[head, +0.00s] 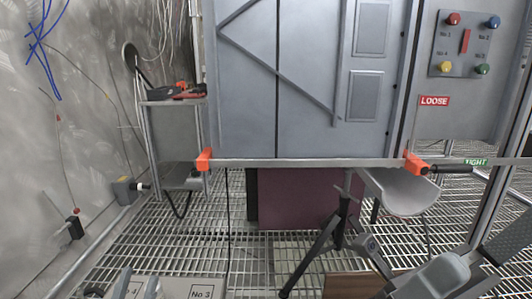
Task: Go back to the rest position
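My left gripper (136,286) shows at the bottom left edge, over the grated floor. Its two grey fingers stand apart with nothing seen between them; the rest of it is cut off by the frame. My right arm (440,276) comes in from the lower right, low over the grating. Its far end (370,246) points up and left beside a black stand; its fingers cannot be made out clearly. No held object shows at either arm.
A grey steel cabinet (240,80) stands ahead, with a button panel (466,44) at right. A rail with orange clamps (417,163) crosses below it. A black stand (325,238), a grey basin (402,193), a side shelf (172,100) and a No 3 plate (200,291) surround the grated floor.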

